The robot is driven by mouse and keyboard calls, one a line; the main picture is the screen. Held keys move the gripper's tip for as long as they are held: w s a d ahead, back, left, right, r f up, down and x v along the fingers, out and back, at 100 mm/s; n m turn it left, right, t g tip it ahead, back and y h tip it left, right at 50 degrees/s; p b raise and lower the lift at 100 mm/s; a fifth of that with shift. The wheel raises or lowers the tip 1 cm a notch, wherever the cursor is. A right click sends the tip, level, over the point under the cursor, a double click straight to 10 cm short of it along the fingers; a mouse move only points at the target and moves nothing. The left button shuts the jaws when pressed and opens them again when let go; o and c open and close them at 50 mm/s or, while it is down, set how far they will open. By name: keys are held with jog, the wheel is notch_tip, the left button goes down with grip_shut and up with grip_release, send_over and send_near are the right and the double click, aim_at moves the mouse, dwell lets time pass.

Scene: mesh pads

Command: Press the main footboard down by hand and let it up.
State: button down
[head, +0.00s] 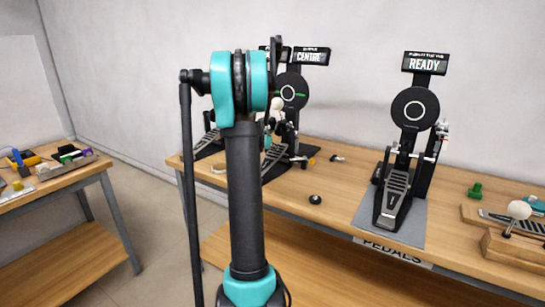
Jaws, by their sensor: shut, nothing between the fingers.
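Several pedals with footboards stand on the long wooden bench, and no visible label tells which is the main one. The right pedal's footboard (393,200) is ribbed silver and black, slopes up to the back and lies on a grey mat (410,225). Its round black pad (414,109) stands under a sign (425,64) reading READY. Another footboard (273,168) shows behind my arm, under a sign (311,56) reading CENTRE. A third footboard (208,141) lies left of my arm. My gripper cannot be made out; my upright arm hides that area.
A white-ball beater (519,210) stands on a wooden block at the bench's right end, near a green part (475,191). A small black knob (315,199) lies between the pedals. A side table (60,180) with tools stands left, with open floor between.

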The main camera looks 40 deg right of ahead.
jog(key=s+a, duration=0.1)
jog(key=a, duration=0.2)
jog(key=s+a, duration=0.2)
jog(key=a, duration=0.2)
jog(key=s+a, duration=0.1)
jog(key=a, duration=0.3)
jog(key=shift+s, duration=0.3)
notch_tip(320, 180, up, 4)
dwell(0.3)
dwell(0.3)
jog(key=s+a+f+m+y, duration=0.3)
jog(key=s+a+f+m, duration=0.3)
jog(key=a, duration=0.6)
jog(key=s+a+f+m+y, duration=0.4)
jog(key=s+a+f+m, duration=0.2)
jog(key=s+a+m, duration=0.3)
jog(key=s+a+f+m+y, duration=0.3)
jog(key=s+a+f+m, duration=0.3)
jog(key=s+a, duration=0.4)
jog(key=a+m, duration=0.1)
jog(key=a, duration=0.5)
jog(key=shift+s, duration=0.35)
